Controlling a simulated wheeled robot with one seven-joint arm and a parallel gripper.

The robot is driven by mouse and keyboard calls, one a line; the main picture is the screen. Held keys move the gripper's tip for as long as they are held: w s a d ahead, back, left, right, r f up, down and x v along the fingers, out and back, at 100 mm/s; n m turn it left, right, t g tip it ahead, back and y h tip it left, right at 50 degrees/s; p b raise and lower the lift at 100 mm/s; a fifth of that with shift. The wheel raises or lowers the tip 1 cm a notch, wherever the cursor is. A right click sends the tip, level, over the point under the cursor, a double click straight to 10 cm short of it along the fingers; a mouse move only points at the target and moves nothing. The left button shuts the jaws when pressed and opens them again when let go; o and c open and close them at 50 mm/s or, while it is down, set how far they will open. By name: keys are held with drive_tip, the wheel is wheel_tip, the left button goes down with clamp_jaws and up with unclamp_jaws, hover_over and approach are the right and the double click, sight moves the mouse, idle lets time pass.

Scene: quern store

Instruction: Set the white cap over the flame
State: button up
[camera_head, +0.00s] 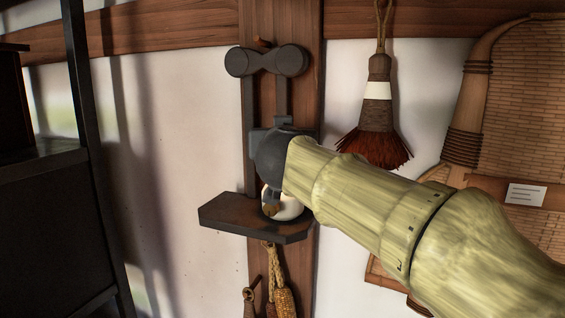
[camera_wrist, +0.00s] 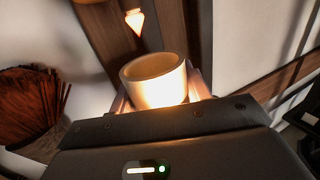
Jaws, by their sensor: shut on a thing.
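My gripper (camera_wrist: 155,98) is shut on the white cap (camera_wrist: 156,80), a short, thick-walled round cup with its open mouth towards the top of the wrist view. Warm light glows on the cap's side. A small bright orange-white pointed shape, apparently the flame (camera_wrist: 134,21), shows beyond the mouth, apart from the cap. In the head view my gripper mostly covers the cap (camera_head: 292,207), which appears just over or at the dark shelf (camera_head: 228,215); I cannot tell whether they touch. The flame cannot be made out there.
A dark bracket with two round ends (camera_head: 267,61) is on the wooden post above the shelf. A red-brown brush (camera_head: 375,135) hangs to the right, near a woven basket (camera_head: 520,110). Corn cobs (camera_head: 285,300) hang below. A dark rack (camera_head: 60,200) stands left.

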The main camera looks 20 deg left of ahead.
wheel_tip(320, 180, down, 4)
drive_tip(key=b, duration=0.2)
drive_tip(key=shift+f+b, duration=0.25)
drive_tip(key=shift+b, duration=0.15)
drive_tip(key=shift+w+f, duration=0.2)
drive_tip(key=shift+w, duration=0.1)
drive_tip(key=o, duration=1)
drive_tip(key=shift+f, duration=0.1)
drive_tip(key=b+v, duration=0.1)
drive_tip(key=v, duration=1.1)
drive_tip(key=shift+s, duration=0.1)
